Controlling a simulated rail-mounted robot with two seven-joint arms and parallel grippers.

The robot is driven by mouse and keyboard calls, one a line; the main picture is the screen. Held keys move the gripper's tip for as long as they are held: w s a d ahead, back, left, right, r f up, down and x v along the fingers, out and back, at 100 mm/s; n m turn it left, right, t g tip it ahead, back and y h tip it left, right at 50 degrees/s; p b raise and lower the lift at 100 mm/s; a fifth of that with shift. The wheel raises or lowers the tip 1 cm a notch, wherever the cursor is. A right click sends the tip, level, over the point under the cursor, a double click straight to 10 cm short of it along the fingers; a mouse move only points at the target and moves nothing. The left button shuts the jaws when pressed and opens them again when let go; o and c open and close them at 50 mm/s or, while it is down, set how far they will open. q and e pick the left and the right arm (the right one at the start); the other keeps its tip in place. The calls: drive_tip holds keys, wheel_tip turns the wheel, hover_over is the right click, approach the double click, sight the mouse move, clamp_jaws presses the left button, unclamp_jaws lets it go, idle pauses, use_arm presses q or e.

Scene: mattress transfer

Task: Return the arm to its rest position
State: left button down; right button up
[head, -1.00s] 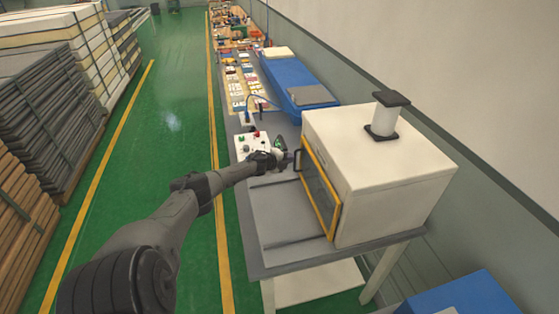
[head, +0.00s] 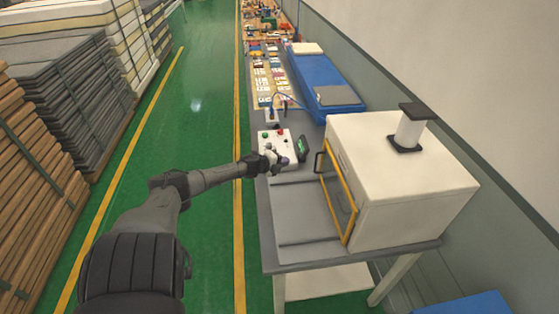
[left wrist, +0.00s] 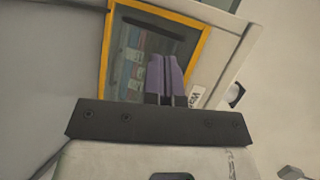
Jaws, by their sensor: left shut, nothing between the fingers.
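My left arm (head: 155,215) reaches in from the lower left in the head view. My left gripper (head: 283,160) is over the grey bench, left of the white machine and near the control box. In the left wrist view its purple fingers (left wrist: 166,75) are together with nothing between them. Behind the fingers is the machine's yellow-framed window door (left wrist: 150,50). In the head view the white machine (head: 405,175) stands on the bench, and its yellow-framed door (head: 342,190) looks closed. The gripper is apart from the door handle (head: 319,163). My right gripper is not in view.
A control box (head: 268,148) with buttons and a small screen (head: 303,148) stand behind the gripper. A blue unit (head: 320,85) is farther along the grey bench (head: 290,262). Stacked slabs (head: 65,85) stand at the left. The green floor (head: 190,110) between is clear.

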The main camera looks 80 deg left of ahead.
use_arm(q)
drive_tip(key=shift+s+r, duration=0.3)
drive_tip(key=shift+s, duration=0.65)
